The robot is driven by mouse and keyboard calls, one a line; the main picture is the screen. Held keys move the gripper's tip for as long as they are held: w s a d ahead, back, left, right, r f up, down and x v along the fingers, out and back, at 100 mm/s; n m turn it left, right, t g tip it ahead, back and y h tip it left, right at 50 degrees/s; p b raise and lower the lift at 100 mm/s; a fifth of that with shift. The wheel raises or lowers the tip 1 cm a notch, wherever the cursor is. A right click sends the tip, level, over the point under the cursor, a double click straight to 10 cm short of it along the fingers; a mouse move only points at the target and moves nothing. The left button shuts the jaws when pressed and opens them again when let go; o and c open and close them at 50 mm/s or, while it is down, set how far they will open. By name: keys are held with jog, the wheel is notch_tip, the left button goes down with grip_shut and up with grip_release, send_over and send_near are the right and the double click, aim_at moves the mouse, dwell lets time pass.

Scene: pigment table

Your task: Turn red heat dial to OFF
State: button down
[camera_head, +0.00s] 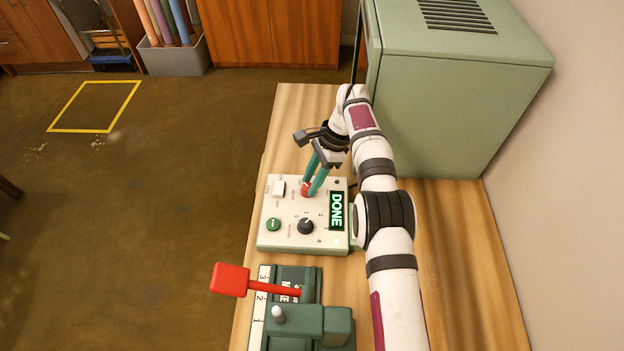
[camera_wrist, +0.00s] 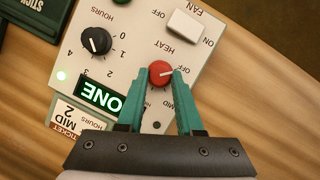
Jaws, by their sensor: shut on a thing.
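The red heat dial (camera_wrist: 161,73) is on the pale control panel (camera_wrist: 135,45), below the HEAT label in the wrist view. Its white pointer line points right, toward the printed OFF mark beside it. A MID mark is printed on the panel below the dial. My gripper (camera_wrist: 166,76) is shut on the dial, with one green finger on each side. In the head view, the gripper (camera_head: 308,189) reaches down to the dial (camera_head: 305,187), and its fingers hide part of it.
The panel has a black hours dial (camera_head: 306,226), a white fan switch (camera_head: 279,188), a green button (camera_head: 273,224) and a lit display (camera_head: 337,211) reading DONE. A dark green device (camera_head: 310,325) with a red lever stands in front. A green cabinet (camera_head: 440,110) stands behind right.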

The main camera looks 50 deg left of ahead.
jog(key=shift+n, duration=0.4)
dwell(0.4)
jog(key=c, duration=0.6)
grip_release()
jog(key=shift+o, duration=0.2)
